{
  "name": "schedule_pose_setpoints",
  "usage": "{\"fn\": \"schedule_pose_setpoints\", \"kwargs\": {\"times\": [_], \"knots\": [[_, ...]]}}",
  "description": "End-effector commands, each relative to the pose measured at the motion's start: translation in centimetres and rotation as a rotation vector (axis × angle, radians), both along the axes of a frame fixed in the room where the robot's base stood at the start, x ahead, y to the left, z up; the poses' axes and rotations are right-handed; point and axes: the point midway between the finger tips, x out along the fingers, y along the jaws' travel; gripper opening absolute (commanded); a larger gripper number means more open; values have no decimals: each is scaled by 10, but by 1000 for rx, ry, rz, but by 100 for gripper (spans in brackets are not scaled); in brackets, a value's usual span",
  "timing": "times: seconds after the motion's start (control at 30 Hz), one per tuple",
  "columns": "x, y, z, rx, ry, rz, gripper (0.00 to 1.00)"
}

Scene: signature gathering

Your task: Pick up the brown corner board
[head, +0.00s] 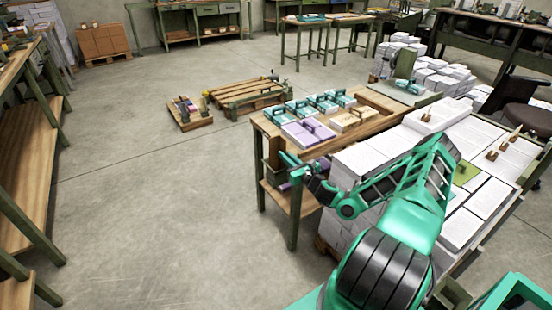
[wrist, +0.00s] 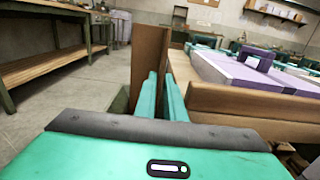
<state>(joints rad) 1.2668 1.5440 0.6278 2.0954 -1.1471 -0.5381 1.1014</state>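An upright brown board (wrist: 149,55), which looks like the corner board, stands just beyond my fingertips in the wrist view. Its lower part is hidden behind my fingers. My gripper (wrist: 161,90) shows two teal fingers close together with a narrow gap. I cannot tell whether the board's edge is between them or only behind them. In the head view my gripper (head: 289,163) is at the near left corner of the wooden table (head: 262,122). A small brown panel (head: 274,156) shows beside it there, below the tabletop.
A brown raised edge (wrist: 250,101) runs close to the right of my fingers. Purple (head: 308,131) and teal bundles lie on the table. White paper stacks (head: 362,163) stand beside my arm. Open concrete floor lies to the left, with a low pallet (head: 245,93) farther back.

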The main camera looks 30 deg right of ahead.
Motion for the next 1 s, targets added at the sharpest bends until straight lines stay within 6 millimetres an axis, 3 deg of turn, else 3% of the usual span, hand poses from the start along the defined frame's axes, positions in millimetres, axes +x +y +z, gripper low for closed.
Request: {"fn": "schedule_pose_setpoints", "kwargs": {"times": [0.13,0.37,0.4,0.8,1.0], "knots": [[10,0,0,-1,0,-1,9],[11,0,0,0,0,0,9],[11,0,0,0,0,0,0],[11,0,1,0,0,0,0],[11,0,14,-1,-1,0,0]]}}
